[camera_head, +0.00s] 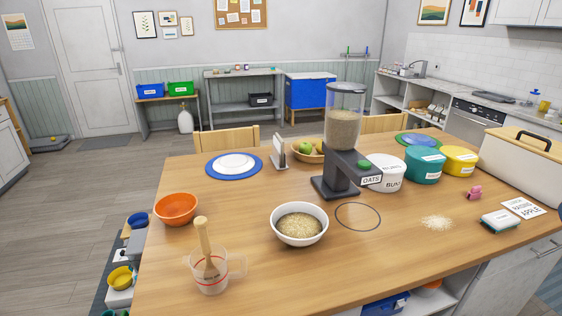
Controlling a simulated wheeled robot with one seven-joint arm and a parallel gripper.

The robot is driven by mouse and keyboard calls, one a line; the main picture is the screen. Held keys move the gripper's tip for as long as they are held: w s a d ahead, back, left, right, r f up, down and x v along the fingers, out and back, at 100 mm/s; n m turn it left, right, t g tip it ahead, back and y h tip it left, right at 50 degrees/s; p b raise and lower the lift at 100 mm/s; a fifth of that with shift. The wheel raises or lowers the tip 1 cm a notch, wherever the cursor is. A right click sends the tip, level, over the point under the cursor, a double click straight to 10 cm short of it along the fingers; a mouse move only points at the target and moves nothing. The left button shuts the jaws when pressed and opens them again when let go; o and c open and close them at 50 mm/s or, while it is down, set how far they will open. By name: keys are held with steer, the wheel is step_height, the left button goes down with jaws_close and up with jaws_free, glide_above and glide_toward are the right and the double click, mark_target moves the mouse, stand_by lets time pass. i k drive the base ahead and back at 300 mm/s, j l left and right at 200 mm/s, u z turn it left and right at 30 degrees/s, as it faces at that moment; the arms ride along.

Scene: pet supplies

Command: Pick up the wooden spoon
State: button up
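The wooden spoon (204,238) stands tilted in a clear measuring cup (212,276) near the front left of the wooden table. Its rounded end sticks up above the rim, and its lower part shows through the clear wall. The cup has red markings and a handle on its right side. My gripper is not in this view.
An orange bowl (176,208) stands behind the cup, and a white bowl of grain (299,229) stands to its right. Further back are an oats dispenser (342,135), a blue plate (213,168) and labelled tubs (424,163). The table (330,275) is clear at the front middle.

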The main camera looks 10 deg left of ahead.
mark_target(200, 222)
steer(key=k+l+u, duration=0.1)
steer(key=u, duration=1.2)
